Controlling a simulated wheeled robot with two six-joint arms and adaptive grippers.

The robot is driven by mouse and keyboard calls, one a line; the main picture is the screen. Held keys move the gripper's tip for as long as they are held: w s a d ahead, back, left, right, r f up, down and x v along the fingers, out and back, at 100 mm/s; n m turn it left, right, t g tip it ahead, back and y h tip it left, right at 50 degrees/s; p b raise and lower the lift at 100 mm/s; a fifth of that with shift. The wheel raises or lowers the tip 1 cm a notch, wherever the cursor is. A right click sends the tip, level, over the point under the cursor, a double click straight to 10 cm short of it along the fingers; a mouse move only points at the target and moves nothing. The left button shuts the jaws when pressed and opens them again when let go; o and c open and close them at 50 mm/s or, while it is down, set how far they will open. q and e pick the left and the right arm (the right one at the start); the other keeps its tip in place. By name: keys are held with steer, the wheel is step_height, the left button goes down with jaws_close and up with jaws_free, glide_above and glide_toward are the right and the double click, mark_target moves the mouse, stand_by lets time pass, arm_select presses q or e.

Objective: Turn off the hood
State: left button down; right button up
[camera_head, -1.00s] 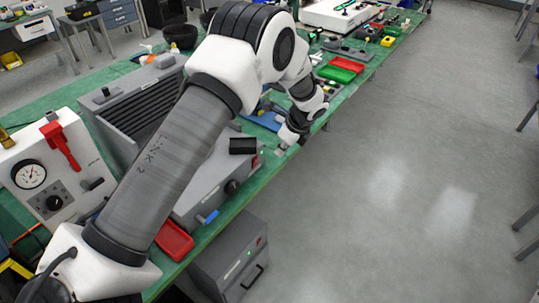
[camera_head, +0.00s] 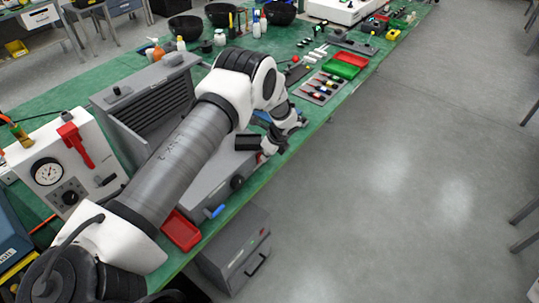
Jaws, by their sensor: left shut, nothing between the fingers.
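A grey box with dark louvres (camera_head: 158,112), which may be the hood, stands on the green bench at the left. A small dark knob (camera_head: 119,91) sits on its top. In front of it is a low grey unit (camera_head: 208,188) with a black knob (camera_head: 237,182), a blue-tipped part and a black block (camera_head: 247,143). My left arm crosses over both and hides parts of them. My left gripper (camera_head: 267,148) is shut and empty, small in view, beside the black block at the unit's far right end. I cannot tell whether it touches anything. My right gripper is out of view.
A white panel (camera_head: 98,178) with a gauge and red lever stands at the left. A red tray (camera_head: 181,231) lies at the bench's front edge. Black bowls (camera_head: 186,27), a tool tray (camera_head: 321,87) and red and green bins (camera_head: 345,67) lie farther back. Open floor is at the right.

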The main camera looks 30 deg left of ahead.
arm_select(q)
steer(key=shift+w+f, duration=0.1)
steer(key=shift+a+b, duration=0.3)
steer(key=shift+b, duration=0.25)
steer(key=shift+r, duration=0.2)
steer(key=shift+w+r+p, duration=0.1)
steer(key=shift+r+p, duration=0.55)
steer(key=shift+r, duration=0.1)
